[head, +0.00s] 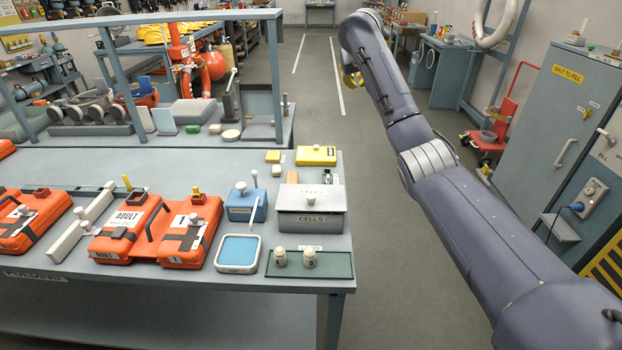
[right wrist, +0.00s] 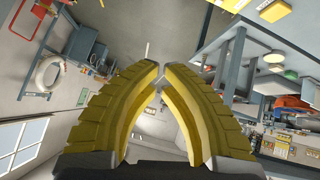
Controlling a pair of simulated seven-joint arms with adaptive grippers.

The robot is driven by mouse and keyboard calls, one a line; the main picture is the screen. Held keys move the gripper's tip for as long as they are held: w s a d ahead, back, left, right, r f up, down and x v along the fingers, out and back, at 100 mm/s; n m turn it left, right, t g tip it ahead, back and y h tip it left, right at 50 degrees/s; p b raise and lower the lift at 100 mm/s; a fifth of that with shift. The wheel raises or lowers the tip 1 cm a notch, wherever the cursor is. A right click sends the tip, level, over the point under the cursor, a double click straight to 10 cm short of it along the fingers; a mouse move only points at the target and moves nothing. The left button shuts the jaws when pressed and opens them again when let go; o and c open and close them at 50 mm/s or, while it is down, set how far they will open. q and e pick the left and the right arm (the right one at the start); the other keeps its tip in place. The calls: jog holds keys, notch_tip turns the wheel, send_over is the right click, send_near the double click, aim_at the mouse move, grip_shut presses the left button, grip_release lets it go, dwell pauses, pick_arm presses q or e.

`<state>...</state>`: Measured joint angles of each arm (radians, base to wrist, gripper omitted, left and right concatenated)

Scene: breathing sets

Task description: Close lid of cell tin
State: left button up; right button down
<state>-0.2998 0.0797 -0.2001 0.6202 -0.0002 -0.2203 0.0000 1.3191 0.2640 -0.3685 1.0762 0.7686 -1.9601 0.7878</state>
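The cell tin (head: 311,222) is a grey box marked CELLS near the right end of the table in the head view. Its pale grey top (head: 311,197) carries small fittings; I cannot tell clearly how far the lid is open. My right gripper (head: 352,80) is far beyond and above the tin, over the floor, partly hidden by its own arm. In the right wrist view its yellow fingers (right wrist: 160,78) converge with their tips together and nothing between them. My left gripper is not in view.
A green tray (head: 340,265) with two pale knobs lies in front of the tin. A blue box (head: 245,207) with a lever stands to its left, and a yellow case (head: 316,156) behind. Orange cases (head: 188,233) lie further left. A shelf frame (head: 278,80) rises behind.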

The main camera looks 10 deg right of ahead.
jog(key=s+a+r+n+y, duration=0.1)
jog(key=a+r+n, duration=0.1)
jog(key=a+n, duration=0.1)
jog(key=n+g+y, duration=0.6)
jog(key=n+g, duration=0.2)
jog(key=n, duration=0.5)
send_over(303, 204)
jog(key=d, duration=0.1)
notch_tip(303, 204, down, 24)
jog(key=shift+w+d+r, duration=0.1)
jog(key=shift+w, duration=0.05)
jog(key=shift+f, duration=0.95)
jog(key=shift+s+f+t, duration=0.2)
jog(key=shift+f+t, duration=0.15)
jog(key=shift+f, duration=0.15)
jog(key=shift+s+f+t, duration=0.2)
jog(key=shift+f+t, duration=0.15)
jog(key=shift+f, duration=0.15)
